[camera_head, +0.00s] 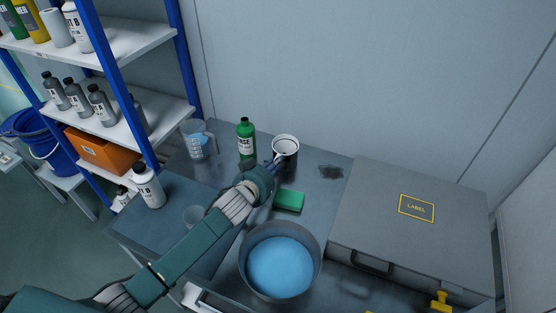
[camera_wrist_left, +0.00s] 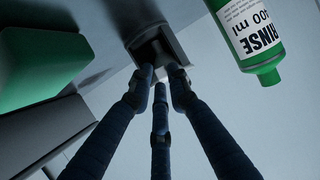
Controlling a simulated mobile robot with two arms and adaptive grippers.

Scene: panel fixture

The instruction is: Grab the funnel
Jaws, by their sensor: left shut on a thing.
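In the left wrist view the fingers of my left gripper (camera_wrist_left: 164,72) close on a dark grey part of the funnel (camera_wrist_left: 152,38). The fingers hide some of that part. My right gripper is not in view.
A green rinse bottle (camera_head: 246,139) stands just left of the funnel. A green sponge (camera_head: 289,201) lies in front. A metal pot of blue liquid (camera_head: 246,262) stands nearer. A jug (camera_head: 197,143) stands left and a large grey case (camera_head: 405,239) right.

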